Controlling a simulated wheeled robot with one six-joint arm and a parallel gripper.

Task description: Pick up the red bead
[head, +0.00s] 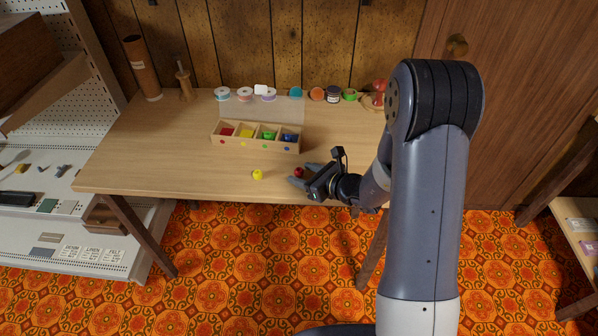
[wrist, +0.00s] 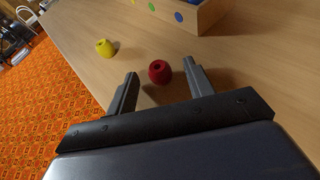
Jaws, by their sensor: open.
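The red bead (wrist: 159,72) lies on the wooden table, just beyond and between the fingertips in the wrist view, a little nearer the right finger. It also shows in the head view (head: 299,172), beside the fingers near the table's front edge. My gripper (wrist: 161,68) is open, with nothing held. In the head view my gripper (head: 300,174) is low over the table at the right of the yellow bead. A small hole shows in the red bead.
A yellow bead (head: 257,174) lies to the left. A wooden sorting box (head: 262,146) with red, yellow, green and blue compartments stands behind. Several spools line the back of the table (head: 150,160). The front edge is close; the left tabletop is clear.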

